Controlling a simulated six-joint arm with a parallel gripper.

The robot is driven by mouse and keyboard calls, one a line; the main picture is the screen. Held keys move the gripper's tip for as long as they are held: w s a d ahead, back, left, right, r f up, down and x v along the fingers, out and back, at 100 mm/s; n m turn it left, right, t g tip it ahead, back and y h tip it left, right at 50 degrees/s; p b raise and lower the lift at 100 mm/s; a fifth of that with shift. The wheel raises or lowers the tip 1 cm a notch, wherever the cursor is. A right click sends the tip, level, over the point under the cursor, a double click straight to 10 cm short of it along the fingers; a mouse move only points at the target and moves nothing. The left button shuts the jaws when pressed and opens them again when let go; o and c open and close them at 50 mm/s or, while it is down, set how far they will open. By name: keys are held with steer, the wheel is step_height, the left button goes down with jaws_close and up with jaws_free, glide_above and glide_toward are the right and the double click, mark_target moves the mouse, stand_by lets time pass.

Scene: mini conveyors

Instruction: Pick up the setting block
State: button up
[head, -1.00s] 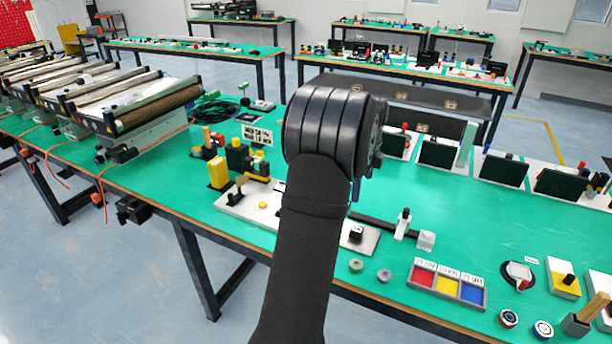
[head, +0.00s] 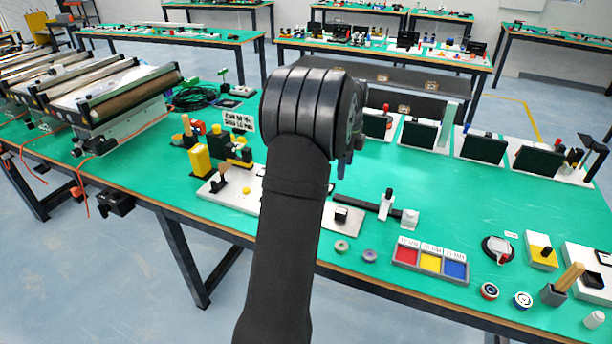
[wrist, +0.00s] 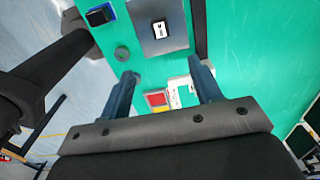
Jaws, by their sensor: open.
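I cannot tell for certain which piece is the setting block. Another candidate is a small light-grey block (head: 409,218) at the end of a black bar. My gripper (wrist: 162,68) is open with nothing between its fingers, above the green table.
A tray with red, yellow and blue compartments (head: 431,261) stands near the front edge. Two small round pieces (head: 341,246) (head: 370,255) lie left of it. Yellow and black blocks (head: 200,160) stand left of my arm, conveyors (head: 118,100) farther left.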

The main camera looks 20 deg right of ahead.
steer(key=s+a+f+n+t+h, duration=0.25)
steer(key=s+a+n, duration=0.3)
steer(key=n, duration=1.25)
glide_above(341, 211)
steer(key=s+a, duration=0.2)
steer(key=a, duration=0.1)
steer(key=shift+t+h, duration=0.35)
steer(key=f, duration=1)
steer(key=shift+d+f, duration=0.1)
steer(key=shift+d, duration=0.15)
steer(key=shift+d+x, duration=0.15)
steer(key=shift+x, duration=1.2)
steer(key=shift+d+x, duration=0.15)
steer(key=shift+x, duration=1.2)
steer(key=c, duration=1.2)
